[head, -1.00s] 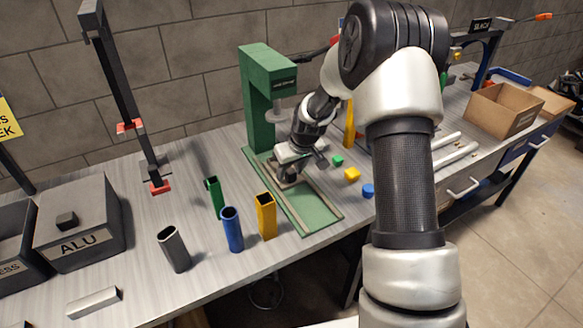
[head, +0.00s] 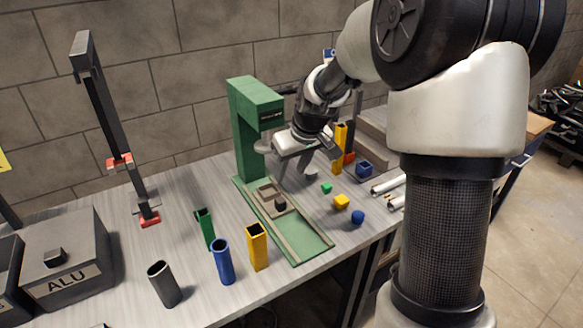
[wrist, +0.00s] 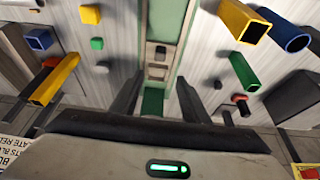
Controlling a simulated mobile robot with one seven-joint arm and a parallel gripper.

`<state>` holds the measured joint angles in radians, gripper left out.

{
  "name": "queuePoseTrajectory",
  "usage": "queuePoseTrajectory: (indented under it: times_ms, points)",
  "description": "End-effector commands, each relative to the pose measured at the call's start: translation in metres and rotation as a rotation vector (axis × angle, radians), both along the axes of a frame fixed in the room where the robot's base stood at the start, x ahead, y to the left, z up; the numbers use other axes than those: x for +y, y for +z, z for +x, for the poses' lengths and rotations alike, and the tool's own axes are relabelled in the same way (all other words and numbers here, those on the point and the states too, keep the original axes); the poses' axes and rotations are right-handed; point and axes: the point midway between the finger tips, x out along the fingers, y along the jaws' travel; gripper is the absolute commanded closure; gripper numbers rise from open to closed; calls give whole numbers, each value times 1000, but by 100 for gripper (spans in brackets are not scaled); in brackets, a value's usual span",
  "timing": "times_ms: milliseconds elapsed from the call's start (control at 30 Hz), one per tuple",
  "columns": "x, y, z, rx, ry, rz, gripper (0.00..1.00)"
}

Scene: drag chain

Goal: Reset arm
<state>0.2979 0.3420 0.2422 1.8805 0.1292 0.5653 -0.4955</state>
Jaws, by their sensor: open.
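My gripper (head: 292,160) is open and empty. In the head view it hangs above the bench, beside the green press (head: 250,135) and over the back of its green base plate (head: 315,240). In the wrist view its two dark fingers (wrist: 156,98) stand wide apart, with the base strip (wrist: 158,20) between and beyond them. A small dark block (head: 280,204) sits on the grey fixture (head: 268,190) on the base plate, clear of my fingers.
Green (head: 205,230), blue (head: 222,262), yellow (head: 257,246) and grey (head: 163,284) tubes stand left of the plate. Small green (head: 326,188), yellow (head: 341,201) and blue (head: 358,217) pieces lie to its right. The ALU box (head: 70,265) stands at left.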

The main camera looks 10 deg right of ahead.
Motion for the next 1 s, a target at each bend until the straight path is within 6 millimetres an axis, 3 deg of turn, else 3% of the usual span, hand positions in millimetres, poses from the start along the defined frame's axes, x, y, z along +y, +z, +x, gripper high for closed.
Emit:
queuePoseTrajectory:
  times_ms: [333, 467, 567, 700, 800, 1000]
  points:
    - [0, 3, -1, 0, 0, 0, 58]
    - [2, 24, -11, -5, -6, -12, 58]
    - [6, 65, -36, -14, -26, -31, 58]
    - [12, 135, -97, -31, -85, -57, 58]
    - [14, 175, -146, -47, -139, -61, 58]
    - [15, 224, -235, -78, -241, -31, 58]
